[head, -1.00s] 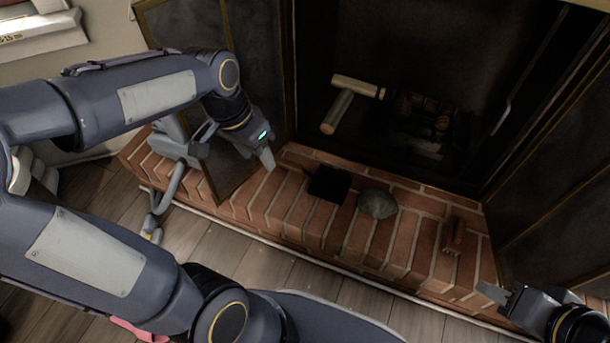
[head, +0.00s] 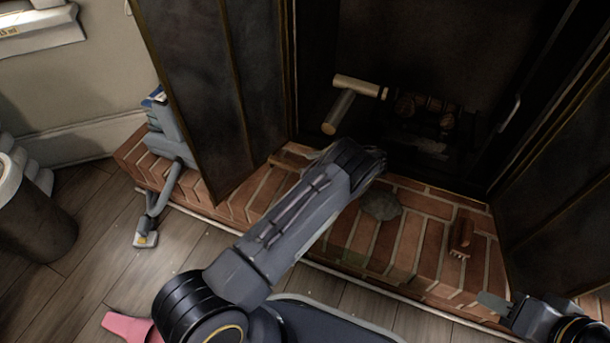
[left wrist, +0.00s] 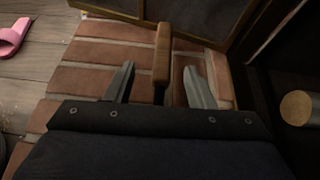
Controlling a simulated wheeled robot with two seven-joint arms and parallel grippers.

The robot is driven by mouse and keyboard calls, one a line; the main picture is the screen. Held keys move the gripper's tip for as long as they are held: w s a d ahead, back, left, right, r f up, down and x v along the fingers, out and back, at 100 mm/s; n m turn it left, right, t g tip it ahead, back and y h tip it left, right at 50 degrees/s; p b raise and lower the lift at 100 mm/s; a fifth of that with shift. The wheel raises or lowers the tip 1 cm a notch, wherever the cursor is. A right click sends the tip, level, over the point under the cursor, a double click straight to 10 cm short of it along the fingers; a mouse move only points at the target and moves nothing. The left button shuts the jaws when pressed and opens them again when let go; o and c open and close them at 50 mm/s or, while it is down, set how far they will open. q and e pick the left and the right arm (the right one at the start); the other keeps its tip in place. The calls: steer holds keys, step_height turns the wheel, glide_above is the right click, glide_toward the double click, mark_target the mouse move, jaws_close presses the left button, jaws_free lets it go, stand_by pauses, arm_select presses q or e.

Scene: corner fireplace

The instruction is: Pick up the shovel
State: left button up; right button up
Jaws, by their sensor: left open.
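The shovel's wooden handle (left wrist: 162,52) shows in the left wrist view, lying over the brick hearth. My left gripper (left wrist: 160,70) is open, with one finger on each side of the handle and a gap to both. The rest of the shovel is hidden below the gripper body there. In the head view my left forearm and wrist cover the shovel's place on the hearth, and the left fingers are hidden. My right gripper (head: 500,303) is at the lower right edge in the head view, apart from the hearth objects; its opening is unclear.
A grey rounded object (head: 382,206) and a small brown brush (head: 462,232) lie on the brick hearth (head: 405,245). Logs (head: 355,90) lie in the fireplace. A dark door panel (head: 205,90) stands left of it. A pink slipper (left wrist: 12,38) is on the floor.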

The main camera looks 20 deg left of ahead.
mark_target(291, 163)
arm_select(q)
steer(key=shift+w+d+f+m, duration=0.1)
steer(key=shift+d+f+m, duration=0.2)
steer(key=shift+f, duration=0.15)
steer(key=shift+a+f, duration=0.15)
steer(key=shift+a, duration=0.15)
steer(key=shift+b+x, duration=0.4)
steer(key=shift+x, duration=0.55)
steer(key=x, duration=0.1)
steer(key=b+x, duration=0.1)
steer(key=x, duration=0.1)
steer(key=b+x, duration=0.1)
steer(key=x, duration=0.1)
steer(key=shift+w+a+r, duration=0.15)
steer(key=shift+a+r, duration=0.1)
jaws_close()
